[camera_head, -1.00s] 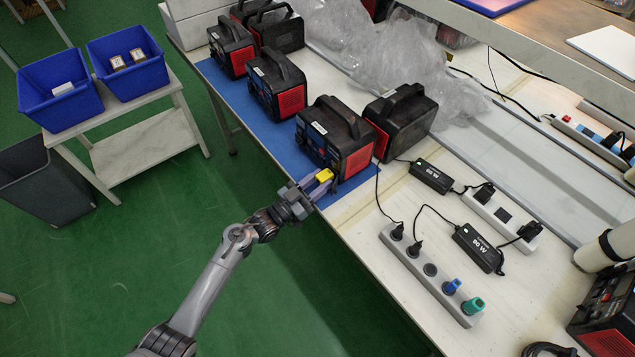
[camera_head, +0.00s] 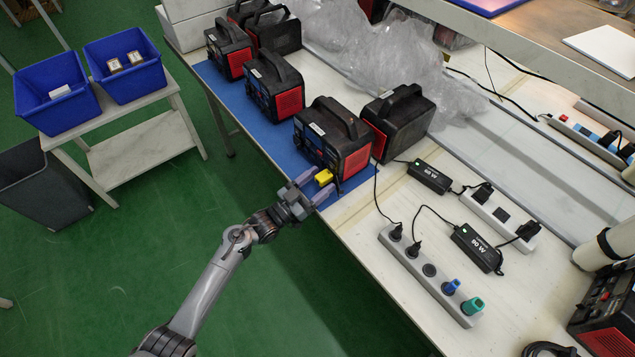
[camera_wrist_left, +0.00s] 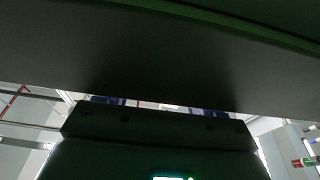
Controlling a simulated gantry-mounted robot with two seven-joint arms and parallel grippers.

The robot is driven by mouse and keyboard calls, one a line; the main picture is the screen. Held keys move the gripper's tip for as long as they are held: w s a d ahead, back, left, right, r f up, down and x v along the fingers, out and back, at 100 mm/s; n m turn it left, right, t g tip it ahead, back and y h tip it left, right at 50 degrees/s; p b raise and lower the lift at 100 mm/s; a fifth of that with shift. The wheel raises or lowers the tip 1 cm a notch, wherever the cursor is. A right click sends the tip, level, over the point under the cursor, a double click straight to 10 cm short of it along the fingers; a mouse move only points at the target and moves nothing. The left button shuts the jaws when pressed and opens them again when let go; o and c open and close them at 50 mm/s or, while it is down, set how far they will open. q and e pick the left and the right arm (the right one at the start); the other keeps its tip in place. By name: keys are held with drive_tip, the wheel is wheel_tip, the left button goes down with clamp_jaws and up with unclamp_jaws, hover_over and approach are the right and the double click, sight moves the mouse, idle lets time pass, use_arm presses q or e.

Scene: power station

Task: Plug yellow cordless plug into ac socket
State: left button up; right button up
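The yellow cordless plug (camera_head: 323,177) sits at the lower front of the nearest front-row power station (camera_head: 330,143), which is black with a red side panel. It appears to be against the front face; the socket and the plug's prongs are hidden. My left gripper (camera_head: 315,186) is open, its two fingers apart on either side of the plug, slightly back from it. In the left wrist view the plug does not show; a dark boxy body (camera_wrist_left: 160,135) with a small lit greenish display fills the lower middle. My right gripper is not in view.
Several other power stations (camera_head: 274,85) stand along the blue mat (camera_head: 222,85). Power strips (camera_head: 431,272) with cables and adapters lie to the right. Clear plastic wrap (camera_head: 350,40) lies behind. Blue bins (camera_head: 57,110) stand on a side table at left. Green floor is free before the bench.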

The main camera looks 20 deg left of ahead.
use_arm(q)
drive_tip(key=shift+s, duration=0.1)
drive_tip(key=p+v, duration=0.2)
drive_tip(key=v, duration=0.8)
drive_tip(key=shift+s+a+f, duration=0.15)
drive_tip(key=shift+s+a, duration=0.1)
drive_tip(key=shift+s, duration=0.05)
